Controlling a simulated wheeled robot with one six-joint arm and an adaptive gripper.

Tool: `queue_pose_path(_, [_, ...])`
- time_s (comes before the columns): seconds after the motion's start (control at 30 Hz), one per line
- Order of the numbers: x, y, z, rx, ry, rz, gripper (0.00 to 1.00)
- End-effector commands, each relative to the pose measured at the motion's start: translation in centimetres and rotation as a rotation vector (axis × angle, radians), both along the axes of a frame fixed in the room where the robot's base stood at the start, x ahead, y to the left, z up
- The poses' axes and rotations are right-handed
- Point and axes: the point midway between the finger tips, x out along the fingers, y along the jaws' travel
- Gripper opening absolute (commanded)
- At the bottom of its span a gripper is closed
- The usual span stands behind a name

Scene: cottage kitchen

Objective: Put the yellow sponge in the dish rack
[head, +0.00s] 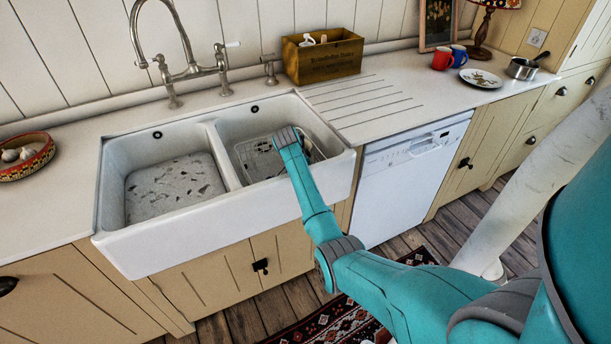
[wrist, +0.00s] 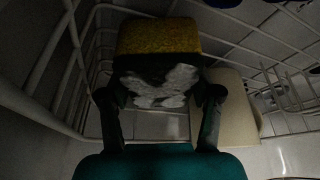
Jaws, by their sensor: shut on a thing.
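The yellow sponge (wrist: 158,38) shows in the wrist view, with a yellow face and a dark side with pale patches towards me. My gripper (wrist: 161,94) is shut on it, one finger at each side. White wires of the dish rack (wrist: 68,65) surround the sponge on the left and right, so it is inside the rack. I cannot tell whether it touches the rack's bottom. In the head view the dish rack (head: 243,159) stands in the right sink basin. My arm reaches down into it and hides the gripper and sponge there.
A pale flat piece (wrist: 234,108) lies right of my gripper in the wrist view. The left basin (head: 172,190) holds no objects. A wooden box (head: 322,57) stands behind the clear ribbed drainboard (head: 362,105). The tap (head: 187,70) rises behind the sink.

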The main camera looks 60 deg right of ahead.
Motion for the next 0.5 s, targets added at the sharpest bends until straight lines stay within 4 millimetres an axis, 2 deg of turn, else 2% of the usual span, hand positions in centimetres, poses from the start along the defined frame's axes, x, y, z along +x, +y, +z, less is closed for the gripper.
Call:
queue_pose_path(0.23, [-0.01, 0.01, -0.30, 0.000, 0.001, 0.000, 0.50])
queue_pose_path(0.27, [-0.01, 0.00, -0.24, 0.000, 0.000, 0.000, 0.71])
queue_pose_path(0.3, [-0.01, 0.00, -0.23, 0.000, 0.000, 0.000, 0.74])
queue_pose_path(0.5, [-0.01, 0.00, -0.23, 0.000, 0.000, 0.000, 0.74])
